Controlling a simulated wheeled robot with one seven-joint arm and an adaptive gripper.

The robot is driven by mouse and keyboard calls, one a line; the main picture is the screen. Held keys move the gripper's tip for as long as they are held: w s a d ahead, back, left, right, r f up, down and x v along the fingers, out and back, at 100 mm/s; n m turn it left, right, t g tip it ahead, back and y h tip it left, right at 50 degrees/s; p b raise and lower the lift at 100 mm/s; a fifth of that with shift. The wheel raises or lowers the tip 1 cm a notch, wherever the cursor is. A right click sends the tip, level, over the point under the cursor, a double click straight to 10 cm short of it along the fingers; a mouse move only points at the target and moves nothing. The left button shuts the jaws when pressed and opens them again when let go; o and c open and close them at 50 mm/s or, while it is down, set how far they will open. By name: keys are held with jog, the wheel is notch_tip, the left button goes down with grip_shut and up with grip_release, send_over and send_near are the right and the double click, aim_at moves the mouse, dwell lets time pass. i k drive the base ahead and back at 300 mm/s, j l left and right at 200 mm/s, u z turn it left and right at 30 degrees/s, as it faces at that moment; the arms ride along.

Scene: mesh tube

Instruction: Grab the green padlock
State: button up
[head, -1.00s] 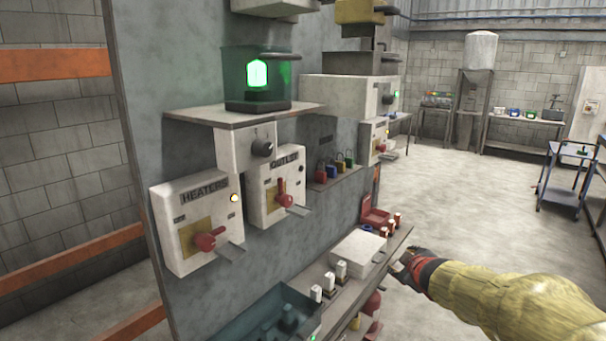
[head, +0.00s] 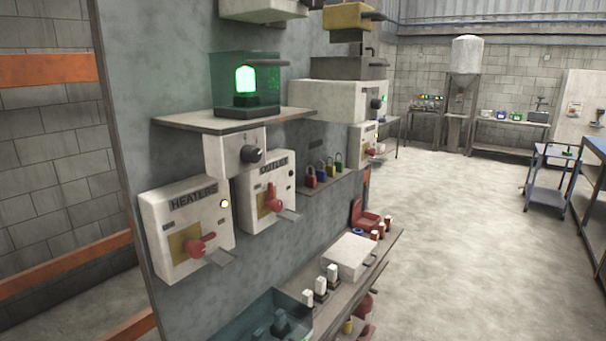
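Left of the padlocks are the outlet switch box (head: 267,190) and the heaters switch box (head: 186,230). Below, a lower shelf (head: 378,262) carries a white box (head: 350,256), small white-topped pieces and a red item (head: 368,218). The floor to the right (head: 460,240) is clear.

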aim_at(340, 165)
jog(key=i+l, duration=0.9)
